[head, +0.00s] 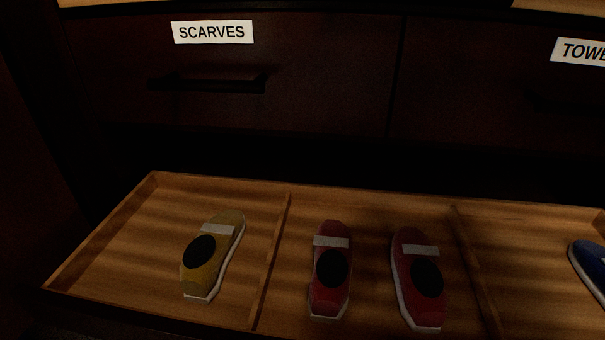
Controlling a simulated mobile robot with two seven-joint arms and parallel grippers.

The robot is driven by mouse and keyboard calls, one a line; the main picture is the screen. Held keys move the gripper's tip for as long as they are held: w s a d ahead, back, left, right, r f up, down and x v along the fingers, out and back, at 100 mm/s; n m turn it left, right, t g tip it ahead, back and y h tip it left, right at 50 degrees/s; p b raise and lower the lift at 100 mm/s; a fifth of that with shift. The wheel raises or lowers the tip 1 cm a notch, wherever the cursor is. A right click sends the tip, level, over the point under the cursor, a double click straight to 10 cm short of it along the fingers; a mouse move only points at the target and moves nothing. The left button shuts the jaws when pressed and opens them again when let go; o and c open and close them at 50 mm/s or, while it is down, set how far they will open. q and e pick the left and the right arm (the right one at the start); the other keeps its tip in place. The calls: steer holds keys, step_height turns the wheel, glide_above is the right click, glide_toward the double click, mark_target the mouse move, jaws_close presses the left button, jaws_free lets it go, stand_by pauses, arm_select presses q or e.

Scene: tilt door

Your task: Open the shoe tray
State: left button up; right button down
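A yellow shoe (228,221) lies in the left compartment. Two red shoes (331,228) lie side by side in the middle compartment. A blue shoe (591,262) lies in the right compartment, cut off by the picture edge. Neither of my grippers shows in the head view.
Above the tray is a dark drawer (320,75) labelled SCARVES, with a dark bar handle (215,85). To its right is another drawer (470,90), its label partly cut off, reading "TOWE". A dark gap separates these drawers from the tray.

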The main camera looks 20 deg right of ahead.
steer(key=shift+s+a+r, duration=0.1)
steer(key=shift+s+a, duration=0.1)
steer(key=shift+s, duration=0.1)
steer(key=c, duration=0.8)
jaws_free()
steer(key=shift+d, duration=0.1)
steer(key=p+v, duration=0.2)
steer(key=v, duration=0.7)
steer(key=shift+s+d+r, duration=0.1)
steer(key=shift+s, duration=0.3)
